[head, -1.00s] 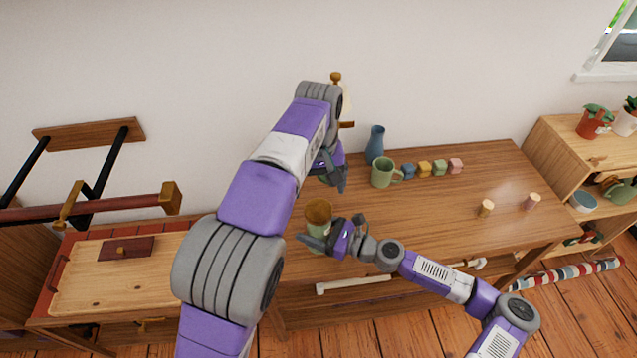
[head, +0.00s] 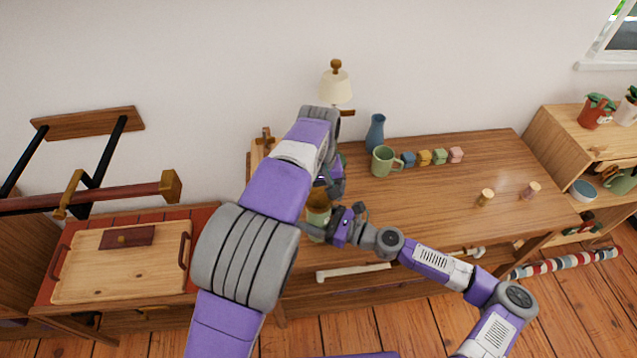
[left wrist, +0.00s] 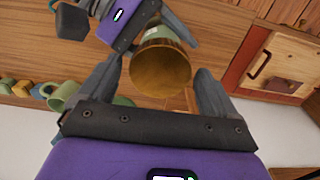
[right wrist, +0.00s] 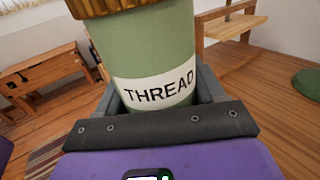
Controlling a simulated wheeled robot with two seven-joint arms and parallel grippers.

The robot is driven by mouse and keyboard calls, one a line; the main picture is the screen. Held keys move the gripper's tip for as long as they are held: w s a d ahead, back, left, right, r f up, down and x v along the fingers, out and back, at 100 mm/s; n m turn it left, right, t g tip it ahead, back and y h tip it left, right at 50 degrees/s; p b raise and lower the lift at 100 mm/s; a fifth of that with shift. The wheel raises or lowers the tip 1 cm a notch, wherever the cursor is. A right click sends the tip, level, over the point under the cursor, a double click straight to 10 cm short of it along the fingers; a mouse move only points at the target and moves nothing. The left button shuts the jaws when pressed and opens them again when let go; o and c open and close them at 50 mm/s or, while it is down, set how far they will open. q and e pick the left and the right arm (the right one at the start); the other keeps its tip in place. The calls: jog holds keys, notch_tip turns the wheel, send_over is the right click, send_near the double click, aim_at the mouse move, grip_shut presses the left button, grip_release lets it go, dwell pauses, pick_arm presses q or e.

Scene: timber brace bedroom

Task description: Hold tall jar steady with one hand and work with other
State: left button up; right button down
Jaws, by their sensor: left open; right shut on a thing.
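The tall jar is green with a brown lid and a white label reading THREAD (right wrist: 150,50). In the head view the jar (head: 318,222) stands at the table's front edge, partly hidden by my arms. My right gripper (head: 335,225) is shut on its body from the right; in the right wrist view the fingers flank the label. My left gripper (left wrist: 155,90) is open, above the jar. In the left wrist view the round wooden lid (left wrist: 160,72) lies between and beyond its spread fingers, with no clear contact.
On the wooden table (head: 430,215), a green mug (head: 384,161), a blue vase (head: 375,133) and several small coloured blocks (head: 424,158) stand behind the jar. Two small pegs (head: 486,197) stand to the right. A lamp (head: 335,85) is behind my left arm. The table's middle is clear.

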pick_arm(q)
jog(key=shift+f, duration=0.3)
jog(key=c, duration=1.1)
jog(key=o, duration=1.3)
jog(key=shift+c, duration=0.2)
jog(key=shift+r, duration=0.1)
notch_tip(320, 180, up, 12)
jog(key=shift+f, duration=0.2)
